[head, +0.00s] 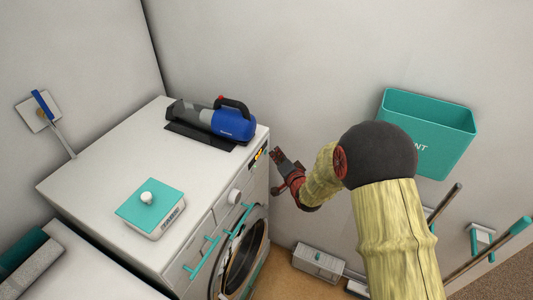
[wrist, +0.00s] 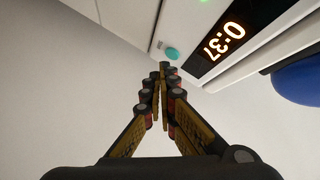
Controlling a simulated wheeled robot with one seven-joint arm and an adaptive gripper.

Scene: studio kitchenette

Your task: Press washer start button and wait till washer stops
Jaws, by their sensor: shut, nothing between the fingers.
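The white washer (head: 105,160) stands at the left in the head view. Its front faces right, with a round door (head: 243,268), a knob (head: 234,196) and a small lit display (head: 259,153). A round teal button (wrist: 172,54) sits beside the display. A green light (wrist: 203,1) shows at the top edge. My gripper (wrist: 163,72) is shut and empty, its fingertips close to the button; I cannot tell whether they touch it. My gripper also shows in front of the panel (head: 276,158).
A teal bin (head: 430,128) is on the wall at right. Long-handled tools (head: 490,245) stand below it. Open floor shows by the washer door.

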